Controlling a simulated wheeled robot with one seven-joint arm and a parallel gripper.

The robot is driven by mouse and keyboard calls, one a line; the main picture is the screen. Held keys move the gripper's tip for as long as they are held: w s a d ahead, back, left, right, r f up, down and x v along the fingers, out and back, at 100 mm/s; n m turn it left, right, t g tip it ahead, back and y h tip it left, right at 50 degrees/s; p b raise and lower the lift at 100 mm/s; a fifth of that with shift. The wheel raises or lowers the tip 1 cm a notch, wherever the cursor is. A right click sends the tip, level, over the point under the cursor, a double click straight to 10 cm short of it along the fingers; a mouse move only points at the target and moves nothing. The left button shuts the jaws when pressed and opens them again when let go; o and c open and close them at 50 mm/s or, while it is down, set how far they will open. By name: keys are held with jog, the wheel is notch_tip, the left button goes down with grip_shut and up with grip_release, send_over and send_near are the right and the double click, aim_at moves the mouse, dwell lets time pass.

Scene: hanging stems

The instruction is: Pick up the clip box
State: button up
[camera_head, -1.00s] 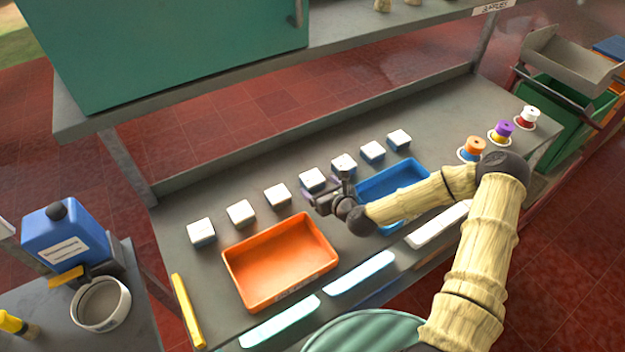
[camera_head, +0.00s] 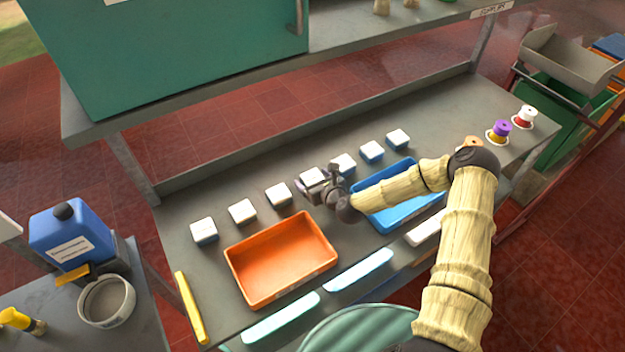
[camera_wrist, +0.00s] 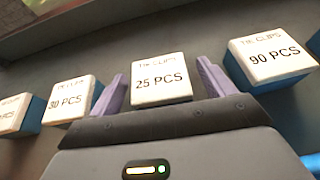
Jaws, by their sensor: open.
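A row of several small white-topped clip boxes stands on the grey bench. The one at my gripper (camera_head: 318,186) has a white lid (camera_head: 311,174); in the wrist view its label reads "25 PCS" (camera_wrist: 161,84). My gripper is open, with one purple-grey finger on each side of this box (camera_wrist: 160,72) in the wrist view. I cannot tell whether the fingers touch it. A "90 PCS" box (camera_wrist: 270,60) is to its right and a "30 PCS" box (camera_wrist: 70,103) to its left. In the head view my gripper partly hides the box.
An orange tray (camera_head: 232,262) lies in front of the boxes and a blue tray (camera_head: 400,222) to its right, partly behind my arm. Coloured spools (camera_head: 500,130) stand at the right end. A shelf with a green cabinet (camera_head: 180,55) overhangs the back.

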aim_at(313, 178)
jog(key=shift+c, duration=0.2)
jog(key=shift+w, duration=0.1)
jog(key=c, duration=1)
jog(key=shift+s+a, duration=0.1)
jog(key=shift+s, duration=0.15)
jog(key=shift+c, duration=0.2)
jog(key=shift+w, duration=0.1)
jog(key=shift+r, duration=0.15)
notch_tip(313, 178, up, 10)
jog(key=shift+f+b, duration=0.15)
jog(key=shift+b, duration=0.95)
